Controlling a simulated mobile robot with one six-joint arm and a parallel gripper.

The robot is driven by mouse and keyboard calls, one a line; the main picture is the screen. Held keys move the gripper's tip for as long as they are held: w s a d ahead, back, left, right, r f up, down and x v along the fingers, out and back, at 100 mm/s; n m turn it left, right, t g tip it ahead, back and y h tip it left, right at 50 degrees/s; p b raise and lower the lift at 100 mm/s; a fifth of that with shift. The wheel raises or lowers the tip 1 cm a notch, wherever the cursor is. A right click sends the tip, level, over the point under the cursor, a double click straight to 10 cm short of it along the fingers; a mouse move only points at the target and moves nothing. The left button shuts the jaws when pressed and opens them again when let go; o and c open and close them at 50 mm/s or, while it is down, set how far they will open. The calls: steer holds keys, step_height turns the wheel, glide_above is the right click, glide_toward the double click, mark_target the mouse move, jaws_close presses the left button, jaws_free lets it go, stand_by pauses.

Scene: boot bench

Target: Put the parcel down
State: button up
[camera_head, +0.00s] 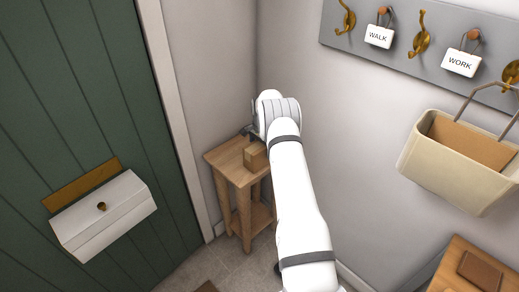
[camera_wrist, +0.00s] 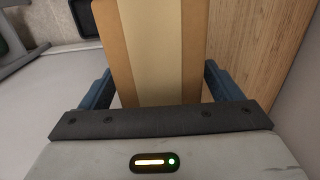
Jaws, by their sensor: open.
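The parcel (camera_head: 255,155) is a small brown box on the top of a wooden side table (camera_head: 226,158) in the corner, in the head view. In the wrist view the parcel (camera_wrist: 165,50) shows large, with a paler tape band along its middle. My gripper (camera_wrist: 160,88) is open, with one blue finger on each side of the parcel. A gap shows beside the right finger; whether the left finger touches cannot be told. In the head view my white arm hides part of the table and most of the gripper.
A green door (camera_head: 70,110) with a white box (camera_head: 103,215) on it stands at the left. A grey hook rail (camera_head: 400,50) with WALK and WORK tags and a cream basket (camera_head: 455,180) hang on the right wall. A wooden surface (camera_head: 455,265) is at lower right.

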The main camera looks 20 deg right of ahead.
step_height(320, 180, up, 14)
steer(key=b, duration=0.3)
steer(key=s+a+r+n+t, duration=0.1)
steer(key=s+a+r+n, duration=0.1)
steer(key=s+a+r, duration=0.35)
steer(key=s+a+r+n, duration=0.2)
steer(key=s+r+n, duration=0.1)
steer(key=s+r, duration=0.4)
steer(key=s+a+r+n+t, duration=0.1)
steer(key=s+a+r+n, duration=0.15)
steer(key=s, duration=0.55)
steer(key=s+a+r+n, duration=0.2)
steer(key=s+a+r, duration=0.2)
steer(key=s, duration=0.4)
steer(key=s+a+f+n, duration=0.1)
steer(key=s+a+n, duration=0.1)
steer(key=s, duration=0.6)
steer(key=s+a+f+n+t, duration=0.1)
steer(key=s+a+f+n, duration=0.1)
steer(key=s, duration=0.6)
steer(key=shift+s+f, duration=0.15)
